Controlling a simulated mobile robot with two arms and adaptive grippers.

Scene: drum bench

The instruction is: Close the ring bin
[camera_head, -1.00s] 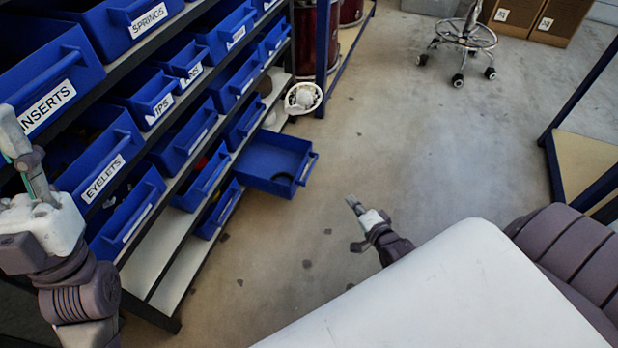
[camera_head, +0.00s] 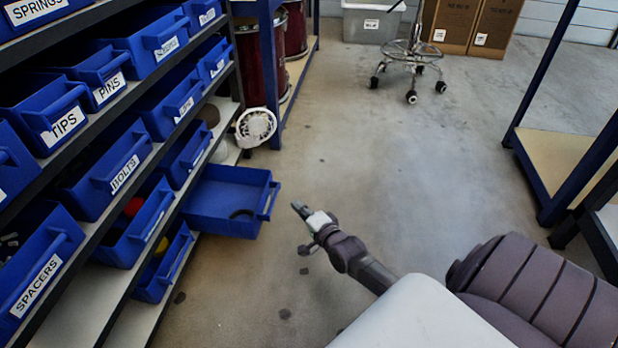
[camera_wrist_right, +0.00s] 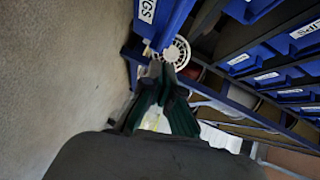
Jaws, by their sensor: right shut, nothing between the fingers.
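The ring bin (camera_head: 212,198) is a blue open-topped bin on the low shelf, pulled well out toward the aisle in the head view. A dark ring-like piece (camera_head: 242,213) lies inside it, and its handle (camera_head: 268,202) faces right. In the right wrist view, a blue bin (camera_wrist_right: 178,22) with a label ending in "GS" (camera_wrist_right: 147,10) shows at the top. My right gripper (camera_head: 296,206) is shut and empty, a little to the right of the handle and apart from it. Its dark fingers show in the wrist view (camera_wrist_right: 163,82). My left gripper is out of view.
The rack holds several other blue bins, such as the bolts bin (camera_head: 124,172) and spacers bin (camera_head: 40,285). A white fan (camera_head: 256,127) stands beyond the pulled-out bin. A wheeled stool (camera_head: 411,62) is farther back. The floor (camera_head: 400,170) in the middle is clear.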

